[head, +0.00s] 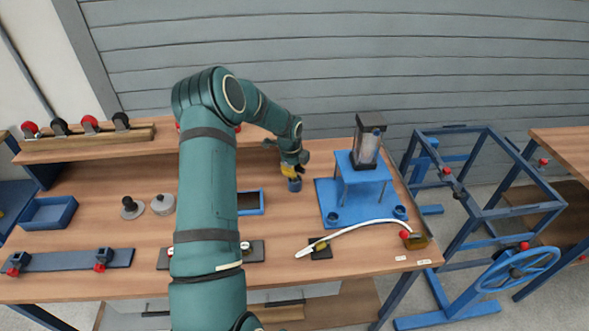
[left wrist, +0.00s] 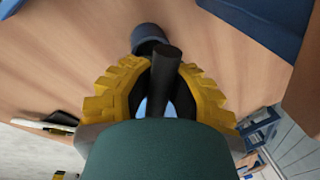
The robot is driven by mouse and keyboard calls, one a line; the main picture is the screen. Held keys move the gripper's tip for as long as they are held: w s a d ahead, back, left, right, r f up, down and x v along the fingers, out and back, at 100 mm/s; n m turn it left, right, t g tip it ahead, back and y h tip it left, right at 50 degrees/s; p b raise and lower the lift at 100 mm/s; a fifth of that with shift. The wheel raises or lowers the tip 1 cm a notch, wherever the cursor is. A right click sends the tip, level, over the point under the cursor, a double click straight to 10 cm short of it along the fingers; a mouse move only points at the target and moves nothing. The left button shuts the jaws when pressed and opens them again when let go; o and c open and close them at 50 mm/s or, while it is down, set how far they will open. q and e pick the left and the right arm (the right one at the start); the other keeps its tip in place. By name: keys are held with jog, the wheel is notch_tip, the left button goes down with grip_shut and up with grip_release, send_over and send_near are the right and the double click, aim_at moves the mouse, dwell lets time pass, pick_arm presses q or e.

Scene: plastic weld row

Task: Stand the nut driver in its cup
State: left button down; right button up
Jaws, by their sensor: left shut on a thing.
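My left gripper (head: 290,171) is at the back middle of the bench, just above a small blue cup (head: 295,185). In the left wrist view, its yellow fingers (left wrist: 165,95) are shut on a dark round handle, which I take to be the nut driver (left wrist: 168,66). The cup (left wrist: 148,34) shows just beyond the handle in that view. The driver's other end is hidden by the gripper, so I cannot tell whether any of it is inside the cup. My right gripper is not in view.
A blue stand (head: 362,170) with a press is right of the cup. A blue-rimmed tray (head: 262,203) is to its left. A white curved tube (head: 350,230) lies in front. My left arm hides part of the bench. Bare wood shows around the cup.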

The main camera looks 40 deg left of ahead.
pick_arm(q)
jog(key=shift+f, duration=0.1)
dwell(0.3)
jog(key=shift+c, duration=1.8)
grip_release()
jog(key=shift+r+p, duration=2.2)
jog(key=shift+r, duration=1.3)
jog(key=shift+f, duration=0.1)
